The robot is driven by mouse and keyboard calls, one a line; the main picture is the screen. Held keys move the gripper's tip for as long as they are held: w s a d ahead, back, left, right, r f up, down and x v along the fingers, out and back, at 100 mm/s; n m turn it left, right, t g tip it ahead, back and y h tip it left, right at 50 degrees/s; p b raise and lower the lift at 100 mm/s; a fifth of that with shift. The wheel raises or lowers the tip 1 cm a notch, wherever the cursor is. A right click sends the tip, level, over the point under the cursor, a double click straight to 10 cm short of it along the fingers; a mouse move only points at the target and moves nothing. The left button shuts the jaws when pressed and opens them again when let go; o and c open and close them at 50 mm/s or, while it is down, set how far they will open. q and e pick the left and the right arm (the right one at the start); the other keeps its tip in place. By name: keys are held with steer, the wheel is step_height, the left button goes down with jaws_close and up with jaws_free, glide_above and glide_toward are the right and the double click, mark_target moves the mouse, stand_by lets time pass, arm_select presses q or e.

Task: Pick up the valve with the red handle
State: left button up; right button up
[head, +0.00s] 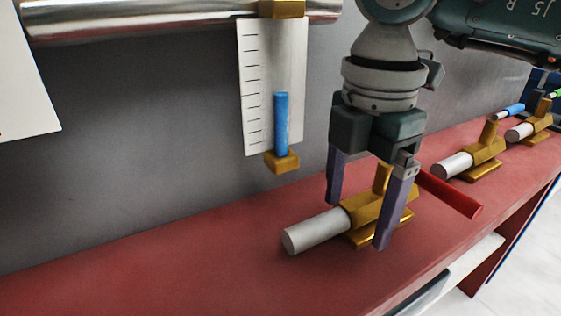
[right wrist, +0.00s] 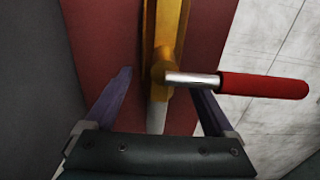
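The valve with the red handle has a brass body (head: 362,217) with a grey-white pipe end at its left, and it rests on the red bench. Its red handle (head: 451,194) points to the right. My right gripper (head: 357,224) is open, pointing down, with one finger on each side of the brass body. In the right wrist view the brass body (right wrist: 163,50) lies between the spread fingers, with a gap at the left finger. The red handle (right wrist: 263,87) sticks out to the right past the right finger. My left gripper is not in view.
The red bench (head: 150,265) runs along a grey wall. More brass valves (head: 485,153) stand farther right, one with a blue handle (head: 510,111). A gauge with a blue column (head: 281,125) hangs on the wall under a metal pipe (head: 150,18). The bench at left is clear.

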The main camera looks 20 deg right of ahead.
jaws_close()
stand_by(0.5)
